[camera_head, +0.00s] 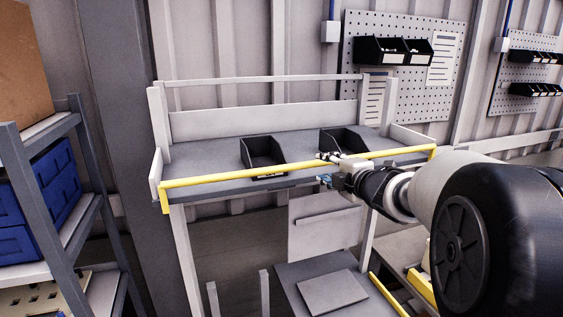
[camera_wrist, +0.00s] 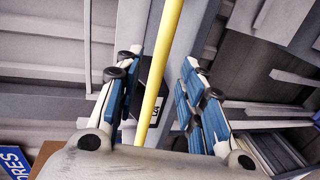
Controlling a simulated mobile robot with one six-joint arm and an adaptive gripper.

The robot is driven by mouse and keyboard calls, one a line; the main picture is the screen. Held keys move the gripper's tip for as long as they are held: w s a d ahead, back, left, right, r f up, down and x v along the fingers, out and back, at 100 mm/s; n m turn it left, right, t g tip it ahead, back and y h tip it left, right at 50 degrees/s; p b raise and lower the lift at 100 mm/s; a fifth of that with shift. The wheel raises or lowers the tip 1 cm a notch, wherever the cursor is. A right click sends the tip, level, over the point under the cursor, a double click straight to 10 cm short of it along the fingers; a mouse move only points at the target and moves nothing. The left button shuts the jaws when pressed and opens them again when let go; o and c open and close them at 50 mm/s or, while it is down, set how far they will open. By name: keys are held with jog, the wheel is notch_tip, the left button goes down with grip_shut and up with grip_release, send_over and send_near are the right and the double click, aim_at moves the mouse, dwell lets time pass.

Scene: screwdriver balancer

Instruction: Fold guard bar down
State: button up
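The yellow guard bar (camera_head: 240,178) runs along the front edge of the grey workbench shelf (camera_head: 205,158), at about shelf height, with bent yellow ends at both sides. My gripper (camera_head: 321,168) is at the bar, right of its middle, with one finger above and one below it in the head view. In the wrist view the bar (camera_wrist: 165,60) passes between the two spread fingers of my gripper (camera_wrist: 158,75). Gaps show on both sides of the bar, so the fingers look open and not closed on it. The bar's lower end in that view is hidden behind my gripper's body.
Two black bins (camera_head: 264,153) (camera_head: 342,139) stand on the shelf behind the bar. A grey rack with blue crates (camera_head: 52,185) stands at the left. A pegboard (camera_head: 430,100) hangs behind. Below the shelf is a lower grey surface (camera_head: 295,272).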

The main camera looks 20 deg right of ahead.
aim_at(320, 164)
jog(key=w, duration=0.4)
jog(key=w+f, duration=0.1)
jog(key=w, duration=0.1)
jog(key=shift+a+p, duration=0.1)
jog(key=shift+p, duration=0.3)
jog(key=shift+s, duration=0.1)
jog(key=shift+c, duration=0.2)
grip_shut()
jog(key=shift+f, duration=0.1)
